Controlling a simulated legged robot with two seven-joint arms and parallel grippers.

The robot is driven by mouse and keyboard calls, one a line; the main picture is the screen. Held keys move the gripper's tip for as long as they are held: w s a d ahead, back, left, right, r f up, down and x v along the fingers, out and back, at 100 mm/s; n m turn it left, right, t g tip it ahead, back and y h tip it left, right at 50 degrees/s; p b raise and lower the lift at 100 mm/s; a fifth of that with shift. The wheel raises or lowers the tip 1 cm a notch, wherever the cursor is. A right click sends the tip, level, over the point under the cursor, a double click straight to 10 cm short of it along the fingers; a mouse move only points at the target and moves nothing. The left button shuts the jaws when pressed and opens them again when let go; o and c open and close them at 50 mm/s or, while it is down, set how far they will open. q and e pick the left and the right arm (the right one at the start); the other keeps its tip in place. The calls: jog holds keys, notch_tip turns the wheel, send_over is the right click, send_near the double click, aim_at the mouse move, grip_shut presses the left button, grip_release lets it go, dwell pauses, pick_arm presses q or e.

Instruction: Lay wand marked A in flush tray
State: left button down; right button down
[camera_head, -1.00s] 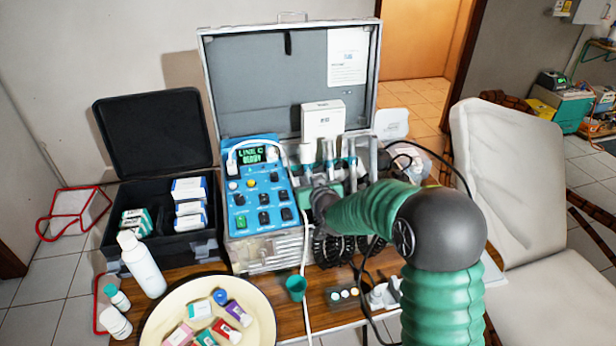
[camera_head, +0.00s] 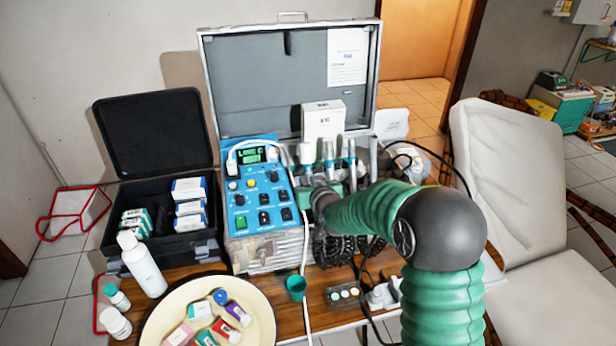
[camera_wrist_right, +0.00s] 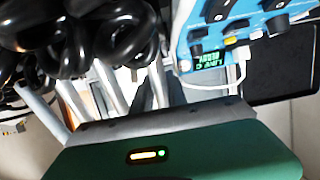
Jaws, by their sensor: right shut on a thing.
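Several pale wands stand upright in a row at the right side of the blue control unit (camera_head: 262,195); one is a white-topped wand (camera_head: 305,154), another a wand with a blue-green band (camera_head: 328,155). No letter A is legible on them. My right gripper (camera_head: 330,190) is low at the front of this row, shut on what looks like a wand, mostly hidden by the gripper and arm. In the right wrist view, pale tubes (camera_wrist_right: 110,88) rise beyond the green gripper body. I cannot tell which thing is the flush tray. My left gripper is out of view.
Black coiled hoses (camera_head: 330,248) hang below the wands, close to my right arm. An open black case (camera_head: 150,262) stands left.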

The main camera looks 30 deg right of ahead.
aim_at(308, 157)
jog(key=shift+w+d+r+p, duration=0.1)
jog(key=shift+w+r+p, duration=0.35)
jog(key=shift+r+p, duration=0.55)
jog(key=shift+w+d+r+p, duration=0.1)
jog(key=shift+w+r+p, duration=0.3)
jog(key=shift+r+p, duration=0.65)
jog(key=shift+w+d+r+p, duration=0.1)
jog(key=shift+w+r+p, duration=0.4)
jog(key=shift+r, duration=0.95)
